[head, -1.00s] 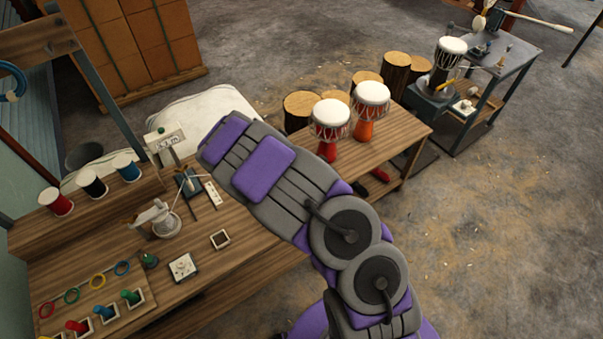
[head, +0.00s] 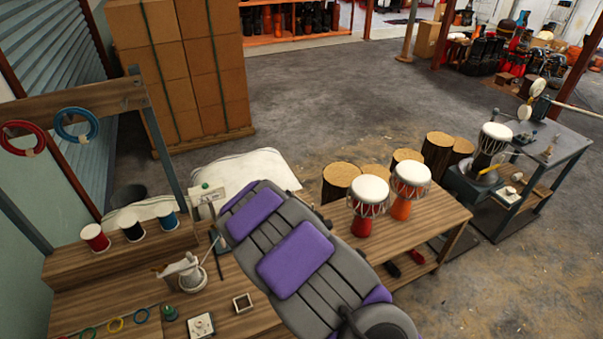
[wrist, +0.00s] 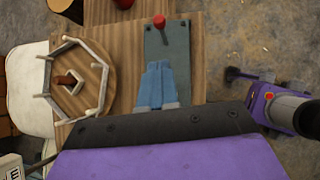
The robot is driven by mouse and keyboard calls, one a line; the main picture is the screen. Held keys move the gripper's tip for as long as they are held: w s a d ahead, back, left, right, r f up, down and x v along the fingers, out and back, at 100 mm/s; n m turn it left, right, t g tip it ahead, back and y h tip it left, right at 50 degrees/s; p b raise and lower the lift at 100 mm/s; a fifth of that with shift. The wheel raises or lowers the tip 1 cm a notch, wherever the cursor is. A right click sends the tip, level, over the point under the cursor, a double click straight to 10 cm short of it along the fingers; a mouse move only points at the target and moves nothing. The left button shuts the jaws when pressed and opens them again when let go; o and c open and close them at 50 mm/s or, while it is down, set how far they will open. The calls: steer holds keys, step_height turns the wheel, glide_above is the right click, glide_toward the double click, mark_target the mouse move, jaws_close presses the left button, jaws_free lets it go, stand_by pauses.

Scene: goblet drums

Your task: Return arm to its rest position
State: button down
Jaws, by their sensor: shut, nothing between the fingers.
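My purple and grey arm (head: 290,255) stretches from the lower right of the head view over the workbench (head: 75,258). My gripper (wrist: 157,66) is at the middle of the wrist view, with its blue-grey fingers together and nothing between them. It points over the bench top, close to a dark green plate (wrist: 178,48) with a red-knobbed lever (wrist: 159,20). Whether the fingers touch the plate cannot be told. The gripper is hidden in the head view.
A round wooden frame with pegs (wrist: 97,95) lies left of the gripper. Two goblet drums (head: 368,190) (head: 411,178) stand at the bench's right end. Thread spools (head: 95,238) and a clamp-like tool (head: 186,272) stand at left. Open floor (head: 330,100) lies behind.

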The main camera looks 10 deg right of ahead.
steer(key=shift+d, duration=0.15)
steer(key=s+d+r+m+g+b, duration=0.4)
steer(key=s+d+r+m, duration=0.6)
steer(key=s+r+m, duration=0.4)
steer(key=s+a+m+g+y+b, duration=0.1)
steer(key=s+a+m+y+b, duration=0.1)
steer(key=s, duration=1)
steer(key=s+a+r+m+y+b, duration=0.1)
steer(key=s+a+m+y+b, duration=0.2)
steer(key=s, duration=0.9)
steer(key=a+m+y, duration=0.1)
steer(key=a+m, duration=0.2)
steer(key=a, duration=0.1)
steer(key=shift+s+r+m+g, duration=0.15)
steer(key=shift+s+m+g, duration=0.15)
steer(key=shift+s+g, duration=0.1)
